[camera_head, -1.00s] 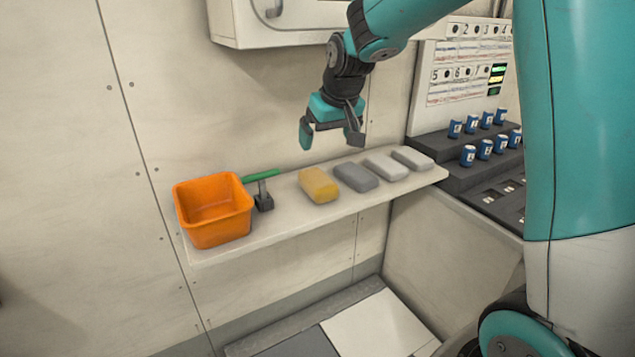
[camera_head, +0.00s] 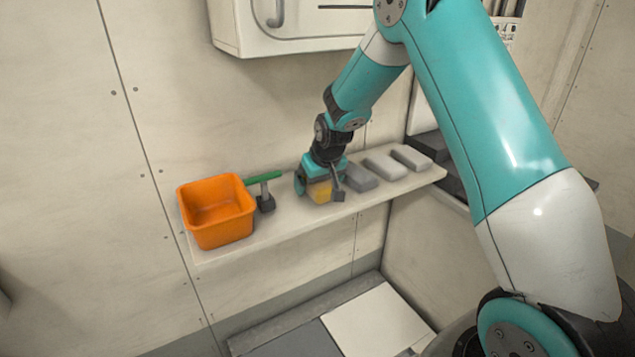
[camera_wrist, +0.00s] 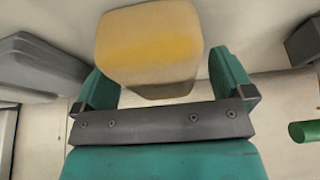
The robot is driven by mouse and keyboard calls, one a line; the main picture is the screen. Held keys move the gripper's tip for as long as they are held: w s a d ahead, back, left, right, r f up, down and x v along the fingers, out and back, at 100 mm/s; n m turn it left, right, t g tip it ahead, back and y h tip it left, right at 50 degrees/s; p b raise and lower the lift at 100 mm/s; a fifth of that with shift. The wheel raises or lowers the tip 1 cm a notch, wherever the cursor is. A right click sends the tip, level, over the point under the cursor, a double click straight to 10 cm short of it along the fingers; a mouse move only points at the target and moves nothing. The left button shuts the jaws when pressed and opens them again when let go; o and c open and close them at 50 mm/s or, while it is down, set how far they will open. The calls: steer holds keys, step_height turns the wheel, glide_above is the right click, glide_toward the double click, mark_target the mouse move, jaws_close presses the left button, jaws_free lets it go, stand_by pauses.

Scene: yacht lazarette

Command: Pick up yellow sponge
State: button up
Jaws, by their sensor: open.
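The yellow sponge (camera_head: 319,190) lies on the white shelf (camera_head: 290,218), partly hidden by my gripper in the head view. My gripper (camera_head: 320,192) is low over the shelf and open, with one finger on each side of the sponge. In the wrist view the sponge (camera_wrist: 149,45) shows between and beyond the two teal fingers of my gripper (camera_wrist: 165,85). Gaps show on both sides, so the fingers do not appear closed on it.
Several grey blocks (camera_head: 385,167) lie on the shelf just right of the sponge. A white cabinet (camera_head: 290,28) hangs above. The shelf front is clear.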

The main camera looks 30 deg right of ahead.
steer(key=shift+w+f, duration=0.1)
steer(key=shift+f, duration=0.05)
steer(key=shift+c, duration=0.2)
steer(key=c, duration=1)
steer(key=shift+o, duration=0.2)
steer(key=shift+r+b, duration=0.2)
steer(key=shift+b, duration=0.15)
steer(key=r+b, duration=0.1)
steer(key=r, duration=0.6)
steer(key=shift+s+b, duration=0.2)
steer(key=shift+b, duration=0.15)
steer(key=s+b, duration=0.4)
steer(key=s, duration=1.5)
steer(key=shift+s+f, duration=0.15)
steer(key=shift+s, duration=0.2)
